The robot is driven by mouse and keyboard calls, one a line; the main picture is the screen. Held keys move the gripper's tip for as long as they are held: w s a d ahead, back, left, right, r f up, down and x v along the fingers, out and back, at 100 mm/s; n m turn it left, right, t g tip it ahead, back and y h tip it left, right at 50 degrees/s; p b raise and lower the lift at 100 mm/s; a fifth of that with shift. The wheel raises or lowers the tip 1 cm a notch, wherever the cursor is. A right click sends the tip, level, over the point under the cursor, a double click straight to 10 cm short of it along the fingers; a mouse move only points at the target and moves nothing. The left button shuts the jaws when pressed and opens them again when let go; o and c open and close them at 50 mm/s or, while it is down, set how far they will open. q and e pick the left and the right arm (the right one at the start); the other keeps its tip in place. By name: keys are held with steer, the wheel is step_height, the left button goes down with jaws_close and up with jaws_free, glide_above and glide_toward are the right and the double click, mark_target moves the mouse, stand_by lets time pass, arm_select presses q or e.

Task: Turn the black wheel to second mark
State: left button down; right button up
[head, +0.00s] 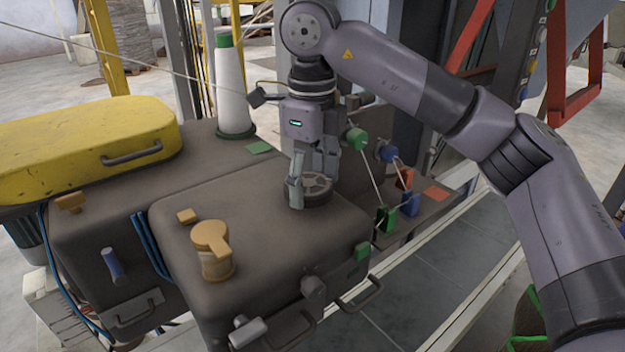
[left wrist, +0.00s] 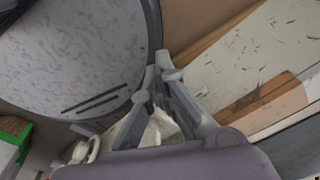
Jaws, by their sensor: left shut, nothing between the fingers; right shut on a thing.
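The black wheel (head: 318,190) lies flat on top of the dark machine housing (head: 270,235), with lighter spokes showing inside its rim. My right gripper (head: 312,178) comes down on it from above and is shut on it, one finger at the rim's left side. The other finger is partly behind the wheel and hard to make out. I cannot make out any marks around the wheel. My left gripper (left wrist: 160,75) shows only in the left wrist view. It is shut and empty, beside a grey rounded surface (left wrist: 70,50).
A tan knob (head: 213,248) stands on the housing's front left. A yellow cover (head: 85,140) lies at the left, and a white-and-green cone (head: 231,85) stands behind. Green (head: 386,220) and blue (head: 409,204) blocks with cords sit right of the wheel. Handles jut from the housing's front.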

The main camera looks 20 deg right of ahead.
mark_target(312, 184)
steer(key=shift+m, duration=0.6)
steer(key=shift+r, duration=0.1)
steer(key=o, duration=1.1)
steer(key=shift+o, duration=0.2)
step_height(312, 184, up, 12)
stand_by(0.3)
